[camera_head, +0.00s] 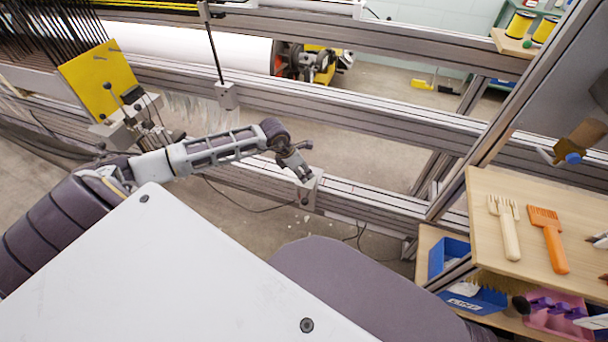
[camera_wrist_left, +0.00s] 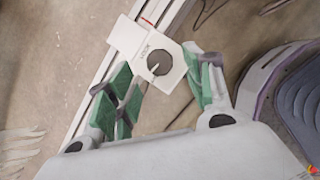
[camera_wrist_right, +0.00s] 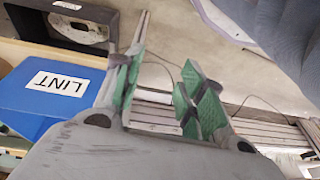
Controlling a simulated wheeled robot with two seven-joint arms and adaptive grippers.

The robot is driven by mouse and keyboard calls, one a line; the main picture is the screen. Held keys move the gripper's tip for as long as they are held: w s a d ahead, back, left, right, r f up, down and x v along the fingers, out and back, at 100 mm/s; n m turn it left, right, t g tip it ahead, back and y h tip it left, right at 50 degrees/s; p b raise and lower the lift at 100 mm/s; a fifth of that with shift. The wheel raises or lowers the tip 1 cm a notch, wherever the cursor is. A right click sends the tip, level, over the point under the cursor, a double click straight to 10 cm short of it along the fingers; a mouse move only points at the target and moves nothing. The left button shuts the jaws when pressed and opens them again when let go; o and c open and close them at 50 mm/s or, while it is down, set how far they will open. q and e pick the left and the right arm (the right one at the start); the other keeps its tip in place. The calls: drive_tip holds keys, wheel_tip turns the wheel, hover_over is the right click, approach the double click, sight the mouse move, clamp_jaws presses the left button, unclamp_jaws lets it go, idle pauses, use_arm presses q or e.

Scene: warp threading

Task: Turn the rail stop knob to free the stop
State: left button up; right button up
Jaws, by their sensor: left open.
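The rail stop is a pale block (camera_head: 308,192) on the metal rail, in the middle of the head view. In the left wrist view its light plate (camera_wrist_left: 128,38) carries small lettering and a round dark knob (camera_wrist_left: 160,62) with a pale mark. My left gripper (camera_head: 295,160) is right at the stop. In the left wrist view its green-padded fingers (camera_wrist_left: 158,72) are open, one on each side of the knob and apart from it. How deep they reach cannot be told. My right gripper (camera_wrist_right: 160,85) is open and empty, near a blue box.
The blue box (camera_wrist_right: 50,95) is labelled LINT. Metal rails (camera_head: 370,113) cross behind the stop. At right, a wooden shelf (camera_head: 485,235) holds a pale comb (camera_head: 507,225) and an orange comb (camera_head: 550,240). A yellow plate (camera_head: 98,80) stands at left by my arm.

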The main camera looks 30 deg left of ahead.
sight(306, 177)
use_arm(q)
drive_tip(key=shift+x, duration=1.15)
drive_tip(key=shift+w+d+f+b, duration=0.1)
drive_tip(key=shift+f+b, duration=0.15)
drive_tip(key=shift+b, duration=0.05)
use_arm(e)
drive_tip(key=shift+s+a+r, duration=0.1)
drive_tip(key=shift+s+r, duration=0.2)
drive_tip(key=shift+r, duration=0.2)
use_arm(q)
drive_tip(key=c, duration=1)
use_arm(e)
drive_tip(key=shift+w+r, duration=0.2)
drive_tip(key=shift+w, duration=0.15)
use_arm(q)
drive_tip(key=shift+n, duration=0.3)
drive_tip(key=shift+p, duration=0.35)
drive_tip(key=shift+n+y, duration=0.3)
drive_tip(key=shift+n, duration=0.2)
use_arm(e)
drive_tip(key=shift+s+f, duration=0.15)
drive_tip(key=shift+f, duration=0.75)
